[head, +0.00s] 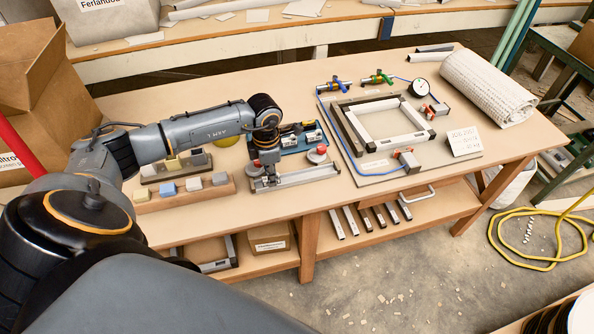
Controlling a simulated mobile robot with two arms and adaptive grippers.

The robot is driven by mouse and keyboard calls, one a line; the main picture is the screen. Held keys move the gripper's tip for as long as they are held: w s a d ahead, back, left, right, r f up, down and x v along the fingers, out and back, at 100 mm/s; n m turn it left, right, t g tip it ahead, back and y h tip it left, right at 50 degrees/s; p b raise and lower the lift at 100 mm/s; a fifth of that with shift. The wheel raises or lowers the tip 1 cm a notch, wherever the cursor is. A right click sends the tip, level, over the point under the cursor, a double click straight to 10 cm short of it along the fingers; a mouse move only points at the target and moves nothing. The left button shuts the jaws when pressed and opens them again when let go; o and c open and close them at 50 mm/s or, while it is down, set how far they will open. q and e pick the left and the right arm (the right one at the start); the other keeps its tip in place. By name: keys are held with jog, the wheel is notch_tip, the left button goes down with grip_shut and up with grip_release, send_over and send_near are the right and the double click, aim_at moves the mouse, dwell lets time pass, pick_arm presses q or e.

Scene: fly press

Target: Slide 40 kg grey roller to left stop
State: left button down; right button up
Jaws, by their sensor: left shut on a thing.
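A long pale metal rail (305,176) lies on the near part of the wooden bench. My left gripper (271,181) points down at the rail's left end and is shut on a small grey part there. The fingers mostly hide this part, and I cannot read any weight mark on it. A grey piece with a red top (254,167) stands just left of the gripper. Another red-topped grey piece (317,156) stands farther right, behind the rail. I cannot tell for sure which piece is the 40 kg roller. My right gripper is out of view.
Wooden holders with coloured blocks (186,198) stand left of the gripper. A blue tray (298,139) is behind it. A board with a square frame (383,122), hoses and a gauge lies to the right, beside a white roll (488,88).

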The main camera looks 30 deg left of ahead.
pick_arm(q)
jog(key=shift+s+a, duration=0.1)
jog(key=shift+s+a, duration=0.5)
jog(key=shift+s, duration=0.1)
jog(key=c, duration=1.1)
grip_release()
jog(key=shift+a, duration=0.1)
jog(key=shift+c, duration=1.5)
jog(key=shift+r, duration=0.1)
jog(key=shift+r+p, duration=2.3)
jog(key=shift+r, duration=1.15)
